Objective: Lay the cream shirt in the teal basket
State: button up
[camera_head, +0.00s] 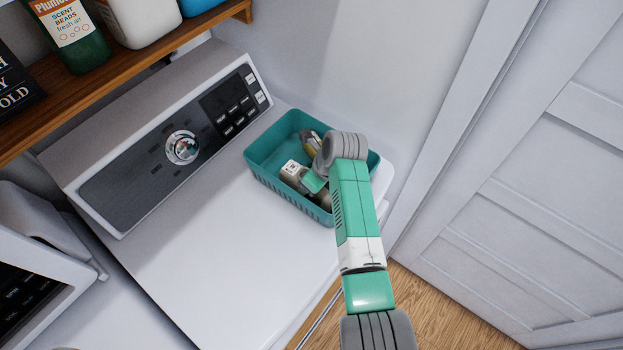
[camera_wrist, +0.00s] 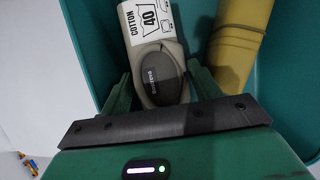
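The teal basket (camera_head: 262,178) stands on the white machine top, and its wall fills much of the wrist view (camera_wrist: 88,40). The cream shirt is a rolled bundle with a white "COTTON 40" label. In the wrist view the shirt (camera_wrist: 172,52) lies between my two fingers (camera_wrist: 160,82), with no clear gap on either side. My gripper (camera_head: 312,184) reaches down into the basket and looks shut on the shirt. In the head view the shirt (camera_head: 290,173) shows inside the basket rim, partly hidden by my gripper. Whether it touches the basket floor is not clear.
A yellow rolled cloth (camera_wrist: 240,38) lies in the basket beside the shirt. The control panel (camera_head: 175,150) rises behind the machine top. A wooden shelf (camera_head: 120,75) with bottles is at upper left. A white panelled door (camera_head: 540,200) is at right. The machine top left of the basket is clear.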

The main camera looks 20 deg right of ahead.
jog(key=p+v, duration=0.2)
jog(key=v, duration=1.1)
jog(key=shift+w+a+r, duration=0.15)
jog(key=w+a+r+n+t+h, duration=0.1)
jog(key=a+r+n+t, duration=0.4)
jog(key=r, duration=0.4)
jog(key=w+a+r+n+t+h, duration=0.1)
jog(key=a+r+n+t, duration=0.25)
jog(key=r+n, duration=0.5)
jog(key=w+a+r+n+t+h, duration=0.1)
jog(key=a+r+n+t, duration=0.25)
jog(key=a+r, duration=0.45)
jog(key=s+a+r+n+t, duration=0.3)
jog(key=s+r+n, duration=0.3)
jog(key=s+r, duration=0.3)
jog(key=s+a+r+n+t, duration=0.2)
jog(key=s+r+n+t, duration=0.4)
jog(key=s+r, duration=0.3)
notch_tip(320, 180, up, 4)
jog(key=shift+s+a+r+n+y, duration=0.1)
jog(key=shift+s+a+n+y, duration=0.3)
jog(key=shift+n, duration=0.4)
